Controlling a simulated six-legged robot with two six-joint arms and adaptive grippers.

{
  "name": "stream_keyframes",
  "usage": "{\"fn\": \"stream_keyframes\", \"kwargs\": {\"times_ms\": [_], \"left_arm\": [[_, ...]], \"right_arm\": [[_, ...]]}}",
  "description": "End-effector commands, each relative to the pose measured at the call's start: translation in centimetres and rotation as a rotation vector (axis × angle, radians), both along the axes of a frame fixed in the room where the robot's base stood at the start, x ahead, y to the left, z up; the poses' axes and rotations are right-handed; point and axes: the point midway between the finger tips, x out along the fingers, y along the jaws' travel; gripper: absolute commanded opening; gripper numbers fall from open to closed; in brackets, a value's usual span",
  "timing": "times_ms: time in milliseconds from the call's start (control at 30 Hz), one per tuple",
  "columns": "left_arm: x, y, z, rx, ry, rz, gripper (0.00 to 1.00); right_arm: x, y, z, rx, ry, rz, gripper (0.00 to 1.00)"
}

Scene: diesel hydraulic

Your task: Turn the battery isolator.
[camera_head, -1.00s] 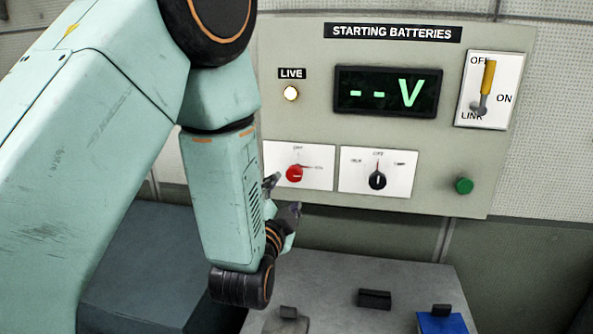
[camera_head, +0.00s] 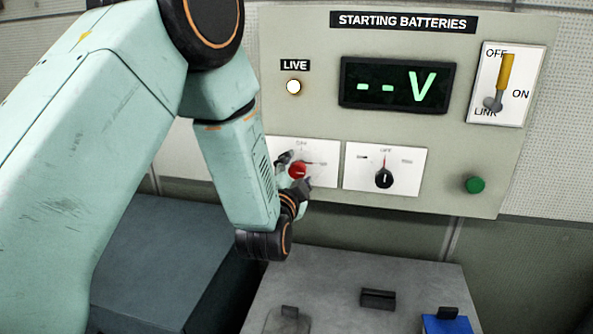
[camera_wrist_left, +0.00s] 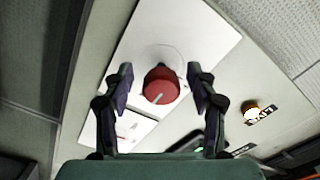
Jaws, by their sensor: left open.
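The battery isolator is a red rotary knob (camera_head: 298,170) on a white plate (camera_head: 325,150) at the lower left of the grey panel. In the left wrist view the red knob (camera_wrist_left: 160,86) shows a pale pointer line and sits between the fingers. My left gripper (camera_head: 293,172) is open at the knob, one finger on each side. The left wrist view shows gaps between the left gripper's fingers (camera_wrist_left: 161,92) and the knob. My right gripper is not in view.
A black selector knob (camera_head: 384,178) is on the plate to the right. The panel also has a lit LIVE lamp (camera_head: 294,87), a display (camera_head: 398,85) reading "--V", a yellow-handled lever (camera_head: 504,75) and a green button (camera_head: 474,185). A grey box top (camera_head: 340,275) lies below.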

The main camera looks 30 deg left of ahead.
Motion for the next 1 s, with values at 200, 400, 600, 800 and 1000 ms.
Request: {"fn": "stream_keyframes", "kwargs": {"times_ms": [200, 400, 600, 800, 1000], "left_arm": [[0.49, 0.11, -0.01, 0.000, 0.000, -0.001, 0.58], [0.58, 0.15, -0.02, 0.000, 0.001, -0.001, 0.50], [0.56, 0.15, -0.03, 0.000, 0.001, -0.001, 0.33], [0.54, 0.12, -0.06, 0.001, 0.002, -0.001, 0.16], [0.52, 0.07, -0.07, 0.001, 0.002, -0.003, 0.03]], "right_arm": [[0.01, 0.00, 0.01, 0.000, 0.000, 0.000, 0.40], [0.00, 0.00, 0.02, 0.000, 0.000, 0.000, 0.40], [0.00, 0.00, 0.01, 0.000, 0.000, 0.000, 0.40], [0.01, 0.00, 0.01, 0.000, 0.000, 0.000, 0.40], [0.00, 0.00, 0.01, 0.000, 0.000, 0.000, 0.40]]}}
